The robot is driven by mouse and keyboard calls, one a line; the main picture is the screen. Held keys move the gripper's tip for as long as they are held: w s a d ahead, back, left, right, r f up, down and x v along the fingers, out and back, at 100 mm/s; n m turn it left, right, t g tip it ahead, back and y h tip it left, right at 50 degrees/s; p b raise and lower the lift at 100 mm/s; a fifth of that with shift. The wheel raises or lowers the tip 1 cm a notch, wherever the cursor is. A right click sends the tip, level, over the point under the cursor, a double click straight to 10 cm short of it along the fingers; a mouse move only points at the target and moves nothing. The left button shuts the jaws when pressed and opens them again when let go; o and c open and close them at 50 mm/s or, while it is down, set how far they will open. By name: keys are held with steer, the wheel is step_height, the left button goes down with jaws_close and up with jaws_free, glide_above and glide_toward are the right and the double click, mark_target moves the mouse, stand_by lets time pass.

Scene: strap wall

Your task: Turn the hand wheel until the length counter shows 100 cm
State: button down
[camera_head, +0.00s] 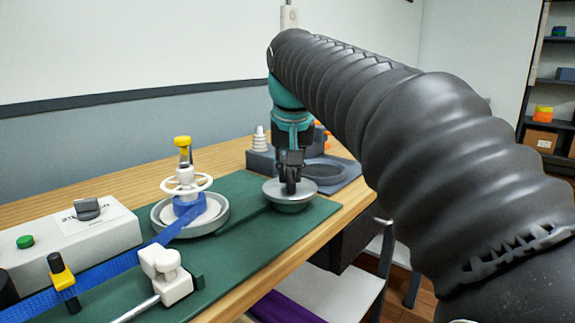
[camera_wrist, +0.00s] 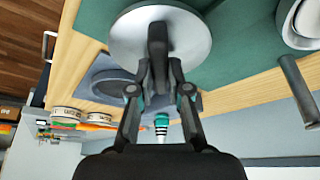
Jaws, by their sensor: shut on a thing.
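My gripper (camera_head: 290,178) points down at a grey round disc (camera_head: 305,190) on the right part of the green mat. In the wrist view my gripper (camera_wrist: 158,78) is shut on a dark upright grip (camera_wrist: 157,36) on that disc (camera_wrist: 192,38). A white spoked ring (camera_head: 203,183), like a hand wheel, sits over a reel with blue strap (camera_head: 186,212) in a grey round tray (camera_head: 220,220). The strap runs to the lower left. A white counter-like block (camera_head: 168,285) stands beside it; I cannot read any length.
A white box (camera_head: 50,250) with a green button and dark knob stands at the left. A grey holder (camera_head: 335,172) lies behind my gripper.

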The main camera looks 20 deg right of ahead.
steer(key=shift+m+h, duration=0.3)
steer(key=shift+m, duration=0.5)
steer(key=c, duration=1.1)
jaws_free()
steer(key=v, duration=1.2)
steer(key=shift+w+a, duration=0.15)
